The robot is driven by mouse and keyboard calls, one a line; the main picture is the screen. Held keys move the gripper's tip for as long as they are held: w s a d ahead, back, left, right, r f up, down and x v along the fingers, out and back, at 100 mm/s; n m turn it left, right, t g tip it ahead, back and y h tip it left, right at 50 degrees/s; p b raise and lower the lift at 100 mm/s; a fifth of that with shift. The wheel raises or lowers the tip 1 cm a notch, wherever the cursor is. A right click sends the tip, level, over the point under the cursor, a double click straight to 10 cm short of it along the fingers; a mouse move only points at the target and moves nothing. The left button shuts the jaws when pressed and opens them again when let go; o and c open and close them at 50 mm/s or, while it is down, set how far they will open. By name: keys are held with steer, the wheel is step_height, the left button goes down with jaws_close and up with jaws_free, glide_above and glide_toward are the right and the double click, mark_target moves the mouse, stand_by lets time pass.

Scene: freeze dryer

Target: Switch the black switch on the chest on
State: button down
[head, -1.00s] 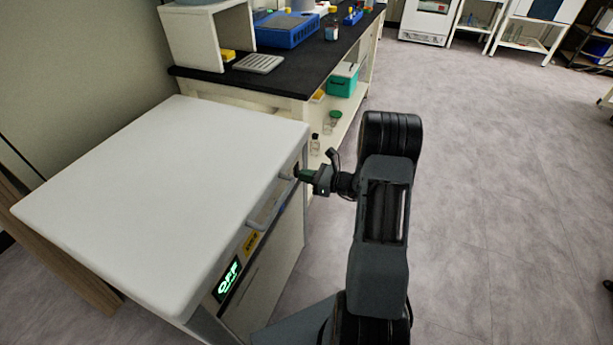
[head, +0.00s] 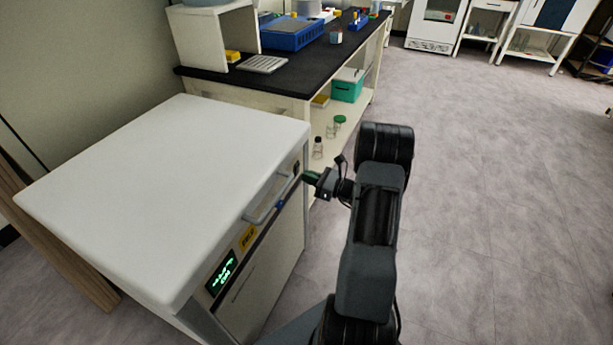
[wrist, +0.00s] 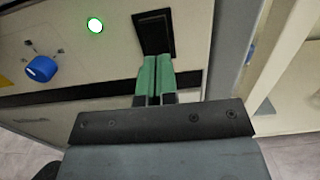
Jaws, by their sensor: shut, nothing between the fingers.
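The white chest (head: 165,185) stands at the left in the head view. Its black switch (head: 297,166) is on the front panel near the far right corner. In the wrist view the black switch (wrist: 154,30) sits in a dark frame just ahead of the fingertips. My gripper (head: 307,177) is shut and empty, its green fingers (wrist: 155,62) together at the lower edge of the switch. I cannot tell whether they touch it. A round light (wrist: 95,25) left of the switch glows green-white. The chest's display (head: 222,273) shows small green characters.
A blue knob (wrist: 41,68) is on the panel, left of the switch. A handle (head: 270,200) sticks out from the chest's front. A black-topped bench (head: 300,75) with lab items stands behind the chest. The floor (head: 490,190) to the right is clear.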

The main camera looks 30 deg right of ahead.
steer(key=r+p+v, duration=0.1)
steer(key=p+v, duration=0.1)
steer(key=v, duration=1)
steer(key=shift+s+f, duration=0.25)
steer(key=shift+f, duration=0.3)
steer(key=shift+d, duration=0.1)
